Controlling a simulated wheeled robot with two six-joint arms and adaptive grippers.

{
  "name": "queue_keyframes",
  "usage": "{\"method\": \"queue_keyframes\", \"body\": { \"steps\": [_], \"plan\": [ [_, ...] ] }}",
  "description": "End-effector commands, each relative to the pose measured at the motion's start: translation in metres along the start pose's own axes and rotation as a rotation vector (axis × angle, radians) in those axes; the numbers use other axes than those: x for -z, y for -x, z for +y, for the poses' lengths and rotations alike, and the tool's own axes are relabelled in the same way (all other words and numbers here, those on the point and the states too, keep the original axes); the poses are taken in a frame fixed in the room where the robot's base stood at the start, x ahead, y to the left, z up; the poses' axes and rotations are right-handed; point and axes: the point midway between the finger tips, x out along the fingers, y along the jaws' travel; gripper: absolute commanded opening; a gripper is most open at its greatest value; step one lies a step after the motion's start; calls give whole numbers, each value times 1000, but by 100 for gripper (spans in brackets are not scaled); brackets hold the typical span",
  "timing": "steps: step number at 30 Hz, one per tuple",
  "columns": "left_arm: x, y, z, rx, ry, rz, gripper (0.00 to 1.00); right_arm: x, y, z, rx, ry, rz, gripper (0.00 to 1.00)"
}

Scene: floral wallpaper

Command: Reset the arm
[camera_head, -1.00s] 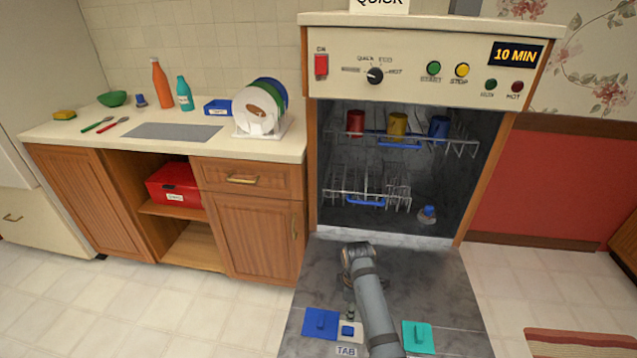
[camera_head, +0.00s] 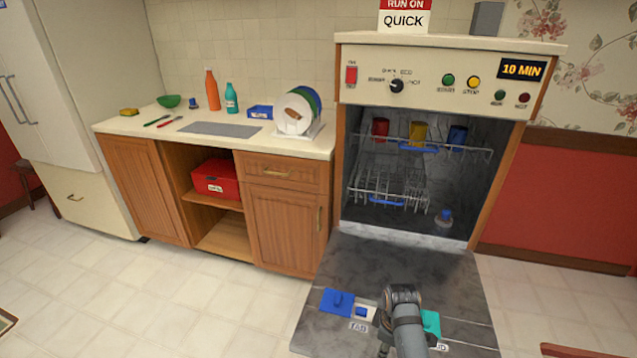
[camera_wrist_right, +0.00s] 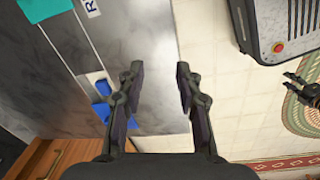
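My right arm (camera_head: 405,315) reaches in from the bottom of the head view, over the lowered dishwasher door (camera_head: 400,265). Its gripper does not show clearly there. In the right wrist view my right gripper (camera_wrist_right: 155,72) is open, with its two fingers apart and nothing between them. It is above the door's edge and the tiled floor. A dark gripper at the right edge of that view, apparently my left gripper (camera_wrist_right: 287,81), is small and cut off. My left arm is not in the head view.
The door holds a blue tablet (camera_head: 337,302), a small blue piece on a white square (camera_head: 364,311) and a teal tablet (camera_head: 431,322). The dishwasher's upper rack (camera_head: 470,150) holds cups. A counter (camera_head: 120,125) with dishes stands left.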

Motion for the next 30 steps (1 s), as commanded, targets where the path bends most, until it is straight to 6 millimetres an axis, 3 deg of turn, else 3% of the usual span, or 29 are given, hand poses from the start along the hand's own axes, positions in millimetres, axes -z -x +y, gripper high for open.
{"method": "queue_keyframes", "body": {
  "steps": [5,15,22,29,30],
  "plan": [
    [6,0,0,0,0,8,40,-37,0,-14,-49,-197,8,35],
    [-16,0,0,0,-1,-26,40,-98,25,-52,-148,-578,68,35],
    [-13,0,0,0,-1,-20,40,-125,55,-81,-191,-788,133,35],
    [-8,0,0,0,-1,-13,40,-138,87,-107,-205,-947,204,35],
    [-7,3,0,0,-1,-13,40,-138,83,-106,-202,-957,203,35]
  ]
}}
